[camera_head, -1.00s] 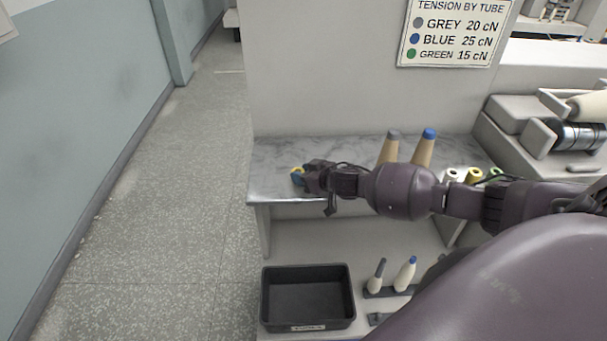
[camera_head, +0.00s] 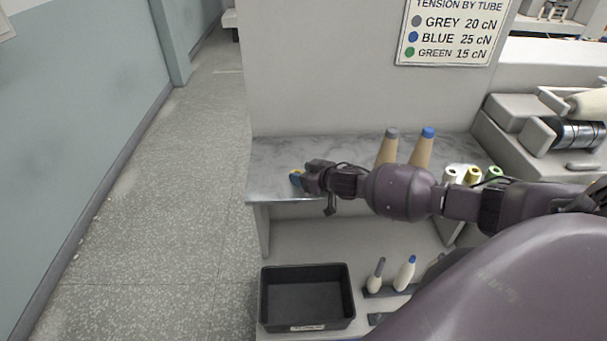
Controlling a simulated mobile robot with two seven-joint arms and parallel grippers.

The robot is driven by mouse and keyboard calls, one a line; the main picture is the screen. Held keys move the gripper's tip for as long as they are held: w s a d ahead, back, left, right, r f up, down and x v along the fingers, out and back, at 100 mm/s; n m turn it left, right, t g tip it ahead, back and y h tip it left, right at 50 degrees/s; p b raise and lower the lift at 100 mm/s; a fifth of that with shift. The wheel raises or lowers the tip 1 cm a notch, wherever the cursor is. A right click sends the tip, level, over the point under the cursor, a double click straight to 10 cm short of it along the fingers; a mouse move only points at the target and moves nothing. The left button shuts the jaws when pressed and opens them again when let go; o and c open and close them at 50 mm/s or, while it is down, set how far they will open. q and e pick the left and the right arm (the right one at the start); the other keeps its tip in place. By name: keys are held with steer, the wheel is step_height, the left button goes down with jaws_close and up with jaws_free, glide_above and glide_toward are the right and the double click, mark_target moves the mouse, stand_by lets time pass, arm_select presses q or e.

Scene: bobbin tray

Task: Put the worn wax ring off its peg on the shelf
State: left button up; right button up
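My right gripper (camera_head: 308,179) is over the left end of the grey marbled shelf (camera_head: 270,165), with its arm reaching in from the right. A small yellow piece (camera_head: 295,172), perhaps the wax ring, shows at the gripper's tip. A blue patch (camera_head: 296,180) sits just below it; I cannot tell whether that is a fingertip or another part. The gripper's own body hides the fingers, so whether they are shut on the yellow piece is unclear. No peg can be made out there. My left gripper is out of view.
Two tan cones, one grey-tipped (camera_head: 387,149) and one blue-tipped (camera_head: 423,151), stand on the shelf behind my arm. Several small tubes (camera_head: 473,175) lie to the right. The shelf's left back is clear.

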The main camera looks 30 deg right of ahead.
steer(key=shift+s+a+f, duration=0.3)
steer(key=shift+a+f, duration=0.15)
steer(key=shift+w+a+r, duration=0.1)
steer(key=shift+r, duration=0.5)
steer(key=d+r+p+v, duration=0.1)
steer(key=p+v, duration=0.1)
steer(key=v, duration=1)
steer(key=s+a+f+h, duration=0.1)
steer(key=s+a+f, duration=0.5)
steer(key=s, duration=0.3)
steer(key=s+a+f+m+g+h, duration=0.1)
steer(key=s+a+f+h, duration=0.1)
steer(key=s+a+f, duration=0.4)
steer(key=s+a, duration=0.2)
steer(key=s, duration=0.2)
steer(key=shift+m, duration=0.3)
steer(key=shift+a, duration=0.1)
steer(key=shift+c, duration=0.3)
